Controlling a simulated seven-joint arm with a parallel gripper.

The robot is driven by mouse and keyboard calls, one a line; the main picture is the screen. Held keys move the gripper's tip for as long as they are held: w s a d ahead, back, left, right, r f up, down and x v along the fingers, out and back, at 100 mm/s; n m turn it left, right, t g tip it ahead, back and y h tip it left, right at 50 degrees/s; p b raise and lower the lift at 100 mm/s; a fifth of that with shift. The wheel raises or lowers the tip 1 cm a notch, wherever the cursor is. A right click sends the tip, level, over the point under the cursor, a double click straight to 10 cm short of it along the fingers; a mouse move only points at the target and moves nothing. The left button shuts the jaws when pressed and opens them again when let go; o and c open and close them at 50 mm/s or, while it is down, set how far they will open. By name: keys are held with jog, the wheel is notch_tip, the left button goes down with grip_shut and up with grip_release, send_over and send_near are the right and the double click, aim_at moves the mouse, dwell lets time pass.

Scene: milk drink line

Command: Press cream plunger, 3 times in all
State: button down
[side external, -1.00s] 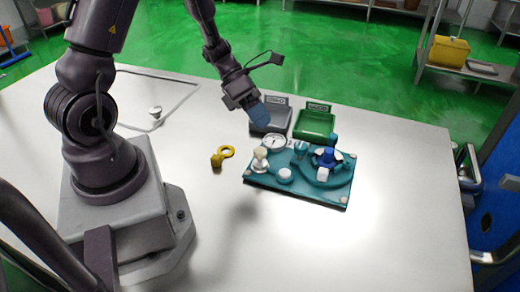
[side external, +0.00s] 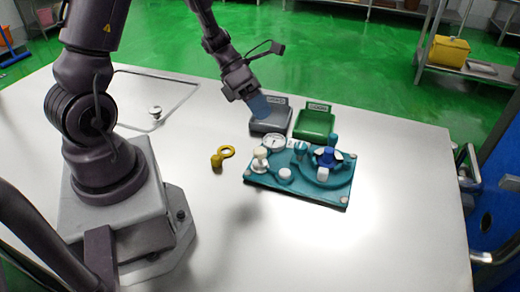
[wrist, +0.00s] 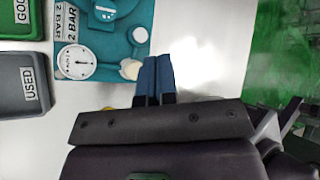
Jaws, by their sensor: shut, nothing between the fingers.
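The cream plunger (side external: 261,154) stands on the near left part of the teal board (side external: 318,192), its round pale head raised on a base. In the wrist view its head (wrist: 131,69) shows just left of my fingertips. My gripper (side external: 264,112) has its blue fingers shut together with nothing between them. It hangs above and behind the plunger in the side view, apart from it. In the wrist view the closed fingers (wrist: 156,64) point towards the board's edge.
A dial gauge (side external: 274,142), a white button (side external: 285,174) and a blue knob (side external: 325,157) share the board. Grey (side external: 270,123) and green (side external: 314,124) trays stand behind. A yellow ring-ended piece (side external: 222,156) lies left. The table's right side is clear.

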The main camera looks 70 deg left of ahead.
aim_at(265, 152)
jog(key=shift+r, duration=0.8)
jog(key=shift+f, duration=0.1)
jog(key=shift+f, duration=4.3)
jog(key=shift+f, duration=0.1)
jog(key=shift+f, duration=0.35)
jog(key=shift+f, duration=1.05)
jog(key=shift+r, duration=1.5)
